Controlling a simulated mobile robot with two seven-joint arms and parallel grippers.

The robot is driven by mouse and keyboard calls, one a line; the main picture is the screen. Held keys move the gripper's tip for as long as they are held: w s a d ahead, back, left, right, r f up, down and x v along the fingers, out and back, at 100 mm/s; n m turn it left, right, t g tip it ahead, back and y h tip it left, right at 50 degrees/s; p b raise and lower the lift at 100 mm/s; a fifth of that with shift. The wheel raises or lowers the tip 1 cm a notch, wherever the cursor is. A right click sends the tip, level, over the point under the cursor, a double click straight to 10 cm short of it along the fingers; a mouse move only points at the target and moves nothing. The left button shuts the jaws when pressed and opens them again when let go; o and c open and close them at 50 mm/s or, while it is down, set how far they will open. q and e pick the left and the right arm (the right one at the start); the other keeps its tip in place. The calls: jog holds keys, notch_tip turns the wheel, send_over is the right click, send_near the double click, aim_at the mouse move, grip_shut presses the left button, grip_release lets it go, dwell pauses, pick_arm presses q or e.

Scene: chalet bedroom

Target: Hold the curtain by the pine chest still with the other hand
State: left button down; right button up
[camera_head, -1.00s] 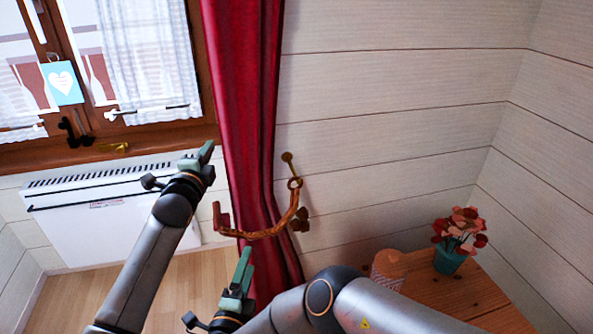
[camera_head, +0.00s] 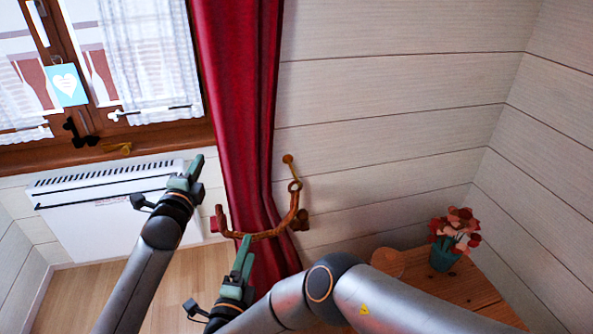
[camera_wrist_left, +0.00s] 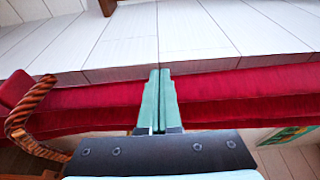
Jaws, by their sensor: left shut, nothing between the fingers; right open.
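The red curtain (camera_head: 238,100) hangs beside the window, gathered by a brown rope tieback (camera_head: 262,235) that runs up to a wall hook (camera_head: 289,160). My left gripper (camera_head: 193,168) is shut and empty, left of the curtain in the head view. In the left wrist view its closed fingers (camera_wrist_left: 158,100) lie in front of the red curtain (camera_wrist_left: 90,110), with the tieback (camera_wrist_left: 22,115) at the left; I cannot tell whether they touch it. My right gripper (camera_head: 243,256) is open, low in front of the curtain below the tieback; contact is unclear.
The pine chest (camera_head: 460,290) stands at the lower right with a flower pot (camera_head: 445,256) and a round lidded item (camera_head: 388,262), partly hidden by my right arm. A white heater (camera_head: 100,210) is under the window (camera_head: 125,60). Wooden floor shows at the lower left.

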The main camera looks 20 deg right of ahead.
pick_arm(q)
jog(key=p+v, duration=0.4)
jog(key=v, duration=0.2)
dwell(0.5)
